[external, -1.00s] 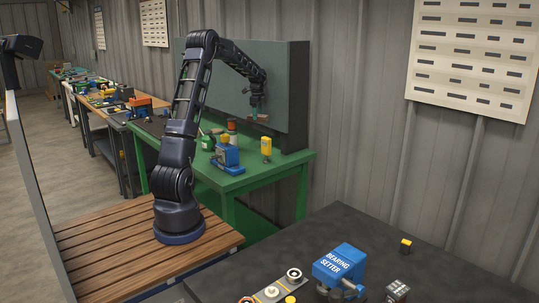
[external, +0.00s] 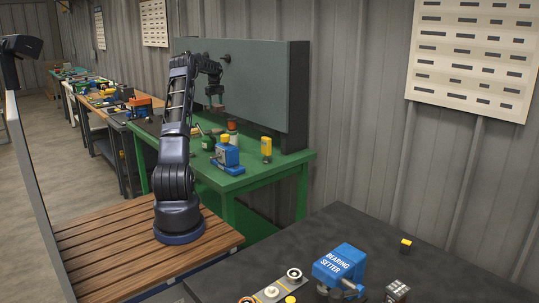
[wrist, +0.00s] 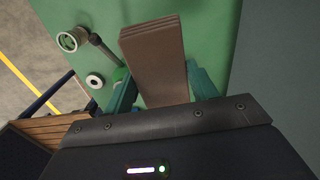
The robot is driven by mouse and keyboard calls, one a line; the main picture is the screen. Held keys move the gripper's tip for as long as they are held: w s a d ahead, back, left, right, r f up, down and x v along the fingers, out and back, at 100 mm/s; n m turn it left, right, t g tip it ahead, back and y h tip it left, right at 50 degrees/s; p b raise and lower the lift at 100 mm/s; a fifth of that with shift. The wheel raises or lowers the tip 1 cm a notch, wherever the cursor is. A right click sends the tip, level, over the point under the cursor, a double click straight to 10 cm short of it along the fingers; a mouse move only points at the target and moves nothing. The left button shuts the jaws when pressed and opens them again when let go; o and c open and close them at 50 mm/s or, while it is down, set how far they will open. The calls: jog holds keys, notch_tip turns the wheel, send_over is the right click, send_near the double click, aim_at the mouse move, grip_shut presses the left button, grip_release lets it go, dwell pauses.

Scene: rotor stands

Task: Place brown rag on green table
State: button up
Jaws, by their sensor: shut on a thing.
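The brown rag (wrist: 160,45) looks like a flat, folded block with layered edges. It sits between the two teal fingers of my gripper (wrist: 158,78) in the wrist view. In the external view my gripper (external: 214,97) holds the rag (external: 217,107) in the air, in front of the grey panel and above the rear left part of the green table (external: 240,181). The rag looks apart from the tabletop. The far side of the rag is hidden.
On the green table stand a blue device (external: 227,157), a yellow bottle (external: 266,147), a green item (external: 208,143) and a red-topped container (external: 232,127). The grey panel (external: 265,85) rises at its back. A dark table (external: 330,235) is nearer.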

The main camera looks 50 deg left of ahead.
jog(key=shift+s+a, duration=0.35)
jog(key=shift+a, duration=0.3)
jog(key=shift+s+a, duration=0.35)
jog(key=shift+a, duration=0.25)
jog(key=shift+s+a+f, duration=0.1)
jog(key=shift+a+f, duration=0.1)
jog(key=shift+f, duration=0.1)
notch_tip(320, 180, down, 19)
jog(key=shift+f, duration=0.2)
jog(key=shift+f, duration=0.15)
jog(key=o, duration=1)
notch_tip(320, 180, up, 12)
jog(key=shift+r, duration=0.15)
